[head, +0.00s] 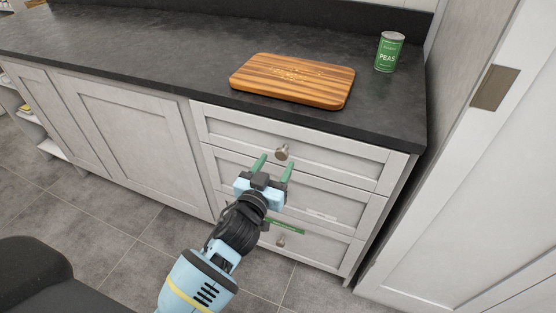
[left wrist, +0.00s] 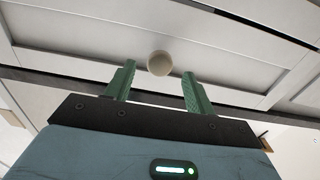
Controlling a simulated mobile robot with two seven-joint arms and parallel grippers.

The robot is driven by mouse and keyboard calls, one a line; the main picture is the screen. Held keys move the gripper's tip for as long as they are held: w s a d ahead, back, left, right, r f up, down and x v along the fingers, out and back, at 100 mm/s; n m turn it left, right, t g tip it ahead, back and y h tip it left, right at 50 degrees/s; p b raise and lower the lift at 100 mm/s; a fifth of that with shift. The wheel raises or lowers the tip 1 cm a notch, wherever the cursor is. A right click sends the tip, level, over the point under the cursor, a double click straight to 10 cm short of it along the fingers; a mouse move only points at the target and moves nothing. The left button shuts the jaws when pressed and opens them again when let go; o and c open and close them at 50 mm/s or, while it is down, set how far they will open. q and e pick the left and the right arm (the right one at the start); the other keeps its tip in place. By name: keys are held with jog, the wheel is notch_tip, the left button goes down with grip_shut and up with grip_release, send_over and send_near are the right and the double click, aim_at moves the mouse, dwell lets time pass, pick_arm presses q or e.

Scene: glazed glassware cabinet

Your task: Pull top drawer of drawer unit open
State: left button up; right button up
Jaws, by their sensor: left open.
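The drawer unit has stacked white drawers under the dark countertop. Its top drawer (head: 340,160) looks shut, with a round metal knob (head: 282,152) on its front. My left gripper (head: 274,166) is open and empty, its green fingers pointing at the drawer front just below the knob in the head view. In the left wrist view the knob (left wrist: 160,63) shows between and beyond the two open fingertips (left wrist: 160,72); I cannot tell how far apart they are in depth. The middle drawer's knob is hidden behind my gripper. My right gripper is not in view.
A striped wooden cutting board (head: 293,80) and a green can of peas (head: 389,52) stand on the countertop (head: 180,60). A white door or panel (head: 480,170) stands close at the right. The lower drawer has a knob (head: 281,242). Tiled floor is clear at the left.

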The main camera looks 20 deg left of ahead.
pick_arm(q)
jog(key=shift+w+d, duration=0.1)
jog(key=shift+w, duration=1.05)
jog(key=shift+c, duration=0.4)
grip_shut()
